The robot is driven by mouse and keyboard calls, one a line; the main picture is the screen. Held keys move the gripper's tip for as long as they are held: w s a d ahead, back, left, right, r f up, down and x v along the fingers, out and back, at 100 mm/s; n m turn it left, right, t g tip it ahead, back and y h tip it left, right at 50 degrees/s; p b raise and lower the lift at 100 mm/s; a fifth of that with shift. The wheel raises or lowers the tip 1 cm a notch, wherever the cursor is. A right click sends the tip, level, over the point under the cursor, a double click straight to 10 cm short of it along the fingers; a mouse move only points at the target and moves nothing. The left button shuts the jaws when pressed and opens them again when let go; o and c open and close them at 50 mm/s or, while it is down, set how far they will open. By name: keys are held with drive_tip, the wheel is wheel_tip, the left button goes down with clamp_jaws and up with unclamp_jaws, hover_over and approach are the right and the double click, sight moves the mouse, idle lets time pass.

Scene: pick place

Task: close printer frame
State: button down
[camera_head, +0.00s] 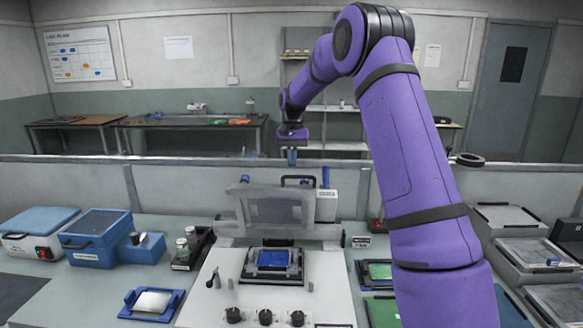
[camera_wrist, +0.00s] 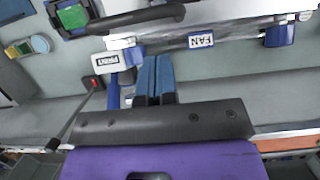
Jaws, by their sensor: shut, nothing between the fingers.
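The printer frame (camera_head: 243,212), a pale grey rim around a dark mesh, is tilted up at the back of the white printer base (camera_head: 215,292) in the head view. Below and in front of it, a blue square piece (camera_head: 272,258) lies on a dark holder. My gripper (camera_head: 291,158) hangs above and behind the raised frame, apart from it in the head view. Its blue fingers are pressed together and empty, as the wrist view (camera_wrist: 154,62) shows. The wrist view looks down near the printer's rear edge; how far the fingertips are from the printer is unclear.
A black handle (camera_head: 297,180) and a white box (camera_head: 327,206) stand behind the frame. Bottles in a black tray (camera_head: 205,250) stand left of the base, and a green board (camera_head: 380,271) lies right. A low partition (camera_head: 70,180) runs behind the bench.

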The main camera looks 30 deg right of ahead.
drive_tip(key=shift+s+a+f, duration=0.3)
drive_tip(key=shift+s+a, duration=0.1)
drive_tip(key=shift+s, duration=0.2)
drive_tip(key=shift+s+a+f, duration=0.3)
drive_tip(key=shift+s+a, duration=0.1)
drive_tip(key=shift+s, duration=0.15)
drive_tip(key=shift+s+a, duration=0.1)
